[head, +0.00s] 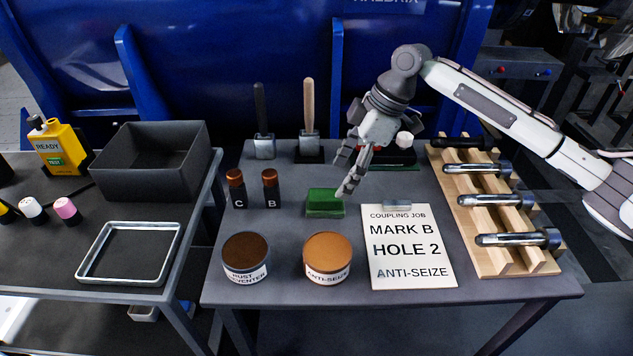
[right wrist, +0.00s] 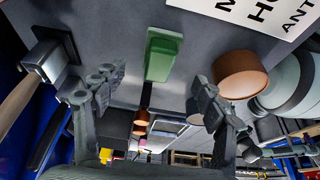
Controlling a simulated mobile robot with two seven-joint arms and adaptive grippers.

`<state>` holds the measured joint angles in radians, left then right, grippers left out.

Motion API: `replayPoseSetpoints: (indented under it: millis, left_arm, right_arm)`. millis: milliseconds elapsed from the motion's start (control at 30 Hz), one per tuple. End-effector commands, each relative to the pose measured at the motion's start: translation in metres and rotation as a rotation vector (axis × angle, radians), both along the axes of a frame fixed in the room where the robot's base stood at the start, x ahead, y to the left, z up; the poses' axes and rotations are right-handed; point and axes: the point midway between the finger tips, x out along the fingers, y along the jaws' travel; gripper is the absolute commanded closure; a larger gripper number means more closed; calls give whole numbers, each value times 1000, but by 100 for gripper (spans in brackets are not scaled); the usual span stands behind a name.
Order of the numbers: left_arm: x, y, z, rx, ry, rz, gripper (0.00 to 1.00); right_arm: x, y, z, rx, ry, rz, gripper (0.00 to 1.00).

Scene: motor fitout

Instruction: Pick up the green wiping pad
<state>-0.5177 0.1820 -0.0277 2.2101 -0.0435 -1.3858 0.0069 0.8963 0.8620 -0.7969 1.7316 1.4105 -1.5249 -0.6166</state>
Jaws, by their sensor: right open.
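The green wiping pad (head: 325,203) lies on the middle of the dark grey table, behind the anti-seize tin and left of the clipboard. In the right wrist view the pad (right wrist: 163,55) shows ahead, between the open fingers and apart from them. My right gripper (head: 347,172) is open and empty, above the table, just behind and to the right of the pad. In the right wrist view its fingers (right wrist: 158,95) stand wide apart.
Near the pad stand bottles C (head: 236,188) and B (head: 271,188), the rust preventer tin (head: 246,257), the anti-seize tin (head: 327,258) and the clipboard (head: 410,245). Two hammers (head: 309,120) stand behind. A wooden rack (head: 495,215) with several metal pins is at right.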

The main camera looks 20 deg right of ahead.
Motion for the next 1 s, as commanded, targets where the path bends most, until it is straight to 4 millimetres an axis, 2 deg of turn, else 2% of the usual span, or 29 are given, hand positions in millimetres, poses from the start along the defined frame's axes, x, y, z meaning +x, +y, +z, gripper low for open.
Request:
replayPoseSetpoints:
  millis: [233,367,633,900,1000]
  left_arm:
    - [-16,-1,-6,-2,31,3,20]
    - [-16,-2,-2,-3,26,2,20]
    - [-15,0,2,6,26,1,20]
    - [-12,3,9,15,12,-5,20]
    - [-12,3,8,15,15,-4,20]
  right_arm:
    - [3,9,-22,0,1,0,28]
    - [4,15,-31,1,2,1,28]
    - [10,31,-66,0,2,0,28]
    - [11,33,-70,0,-1,1,28]
    - [11,33,-70,0,-1,0,41]
